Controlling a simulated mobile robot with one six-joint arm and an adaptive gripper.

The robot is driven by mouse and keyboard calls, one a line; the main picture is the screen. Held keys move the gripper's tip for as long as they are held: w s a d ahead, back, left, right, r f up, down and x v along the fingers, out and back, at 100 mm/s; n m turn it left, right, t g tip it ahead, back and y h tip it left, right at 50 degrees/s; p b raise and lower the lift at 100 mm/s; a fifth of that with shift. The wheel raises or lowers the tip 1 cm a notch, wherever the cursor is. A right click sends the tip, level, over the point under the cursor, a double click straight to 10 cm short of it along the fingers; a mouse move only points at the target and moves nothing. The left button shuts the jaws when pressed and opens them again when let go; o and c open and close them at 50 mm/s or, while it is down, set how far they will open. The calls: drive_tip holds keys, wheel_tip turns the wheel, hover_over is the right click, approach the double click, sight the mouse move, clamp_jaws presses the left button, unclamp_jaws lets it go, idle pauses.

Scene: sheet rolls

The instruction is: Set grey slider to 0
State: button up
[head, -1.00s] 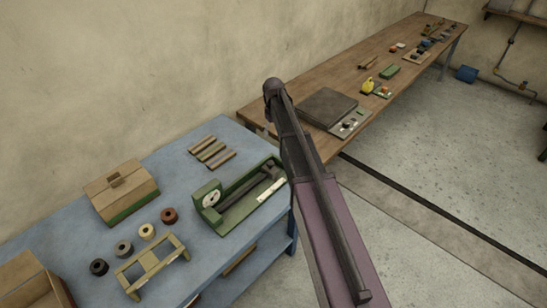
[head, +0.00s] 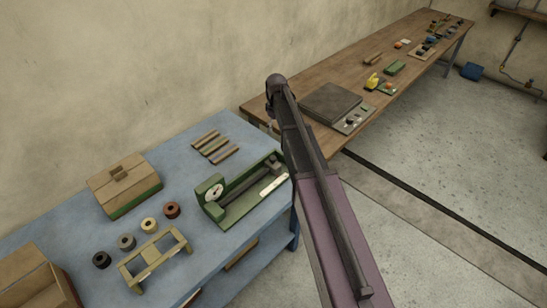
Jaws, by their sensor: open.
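No grey slider can be made out for certain at this size. A green machine (head: 243,203) on the blue table has a round white dial, a dark bar along its trough and a pale strip on its front edge. A flat grey device (head: 330,102) on the wooden bench has a panel with small controls (head: 355,121), too small to read. My arm rises through the middle of the view, over the gap between the tables, and covers part of both. My gripper cannot be seen.
The blue table (head: 75,235) also bears a green-based box (head: 125,187), several rolls, a cream frame (head: 155,258), strips (head: 215,146) and an open carton (head: 35,280). The wooden bench (head: 385,50) holds small items farther back.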

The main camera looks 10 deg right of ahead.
sight(273, 157)
drive_tip(key=n, duration=0.3)
drive_tip(key=a+f+n+b, duration=0.1)
drive_tip(key=n, duration=0.2)
drive_tip(key=s+n, duration=0.1)
drive_tip(key=n, duration=0.1)
drive_tip(key=shift+a+f+n, duration=0.15)
drive_tip(key=shift+f+n, duration=0.15)
drive_tip(key=shift+n, duration=0.1)
drive_tip(key=shift+f+b, duration=0.15)
drive_tip(key=shift+b, duration=0.2)
wheel_tip(273, 157, down, 13)
drive_tip(key=b, duration=1.3)
drive_tip(key=shift+f, duration=0.2)
drive_tip(key=shift+w, duration=0.1)
clamp_jaws()
